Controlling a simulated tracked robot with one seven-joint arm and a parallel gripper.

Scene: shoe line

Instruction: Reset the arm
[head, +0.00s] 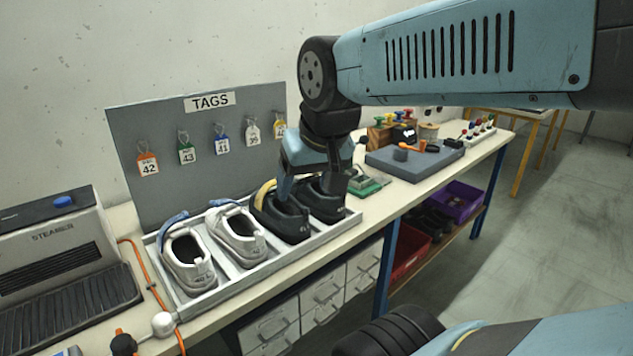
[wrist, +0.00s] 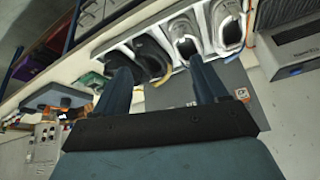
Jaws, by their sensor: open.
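My gripper (head: 315,195) is over the right part of a white shoe tray (head: 245,283), close above two black shoes. In the wrist view its two fingers (wrist: 165,90) are spread apart with nothing held between them. The black shoes (head: 281,221) sit side by side in the tray, and the right one (head: 326,205) is partly hidden by my gripper. Two light grey shoes (head: 190,268) (head: 237,243) stand to their left. Whether my fingers touch a shoe I cannot tell.
A grey board with tags (head: 200,130) stands behind the tray. A steamer (head: 55,250) is at the left. A grey pad with tools (head: 415,158) lies right on the bench. Red (head: 410,257) and purple (head: 458,203) bins sit below. Open floor is at the right.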

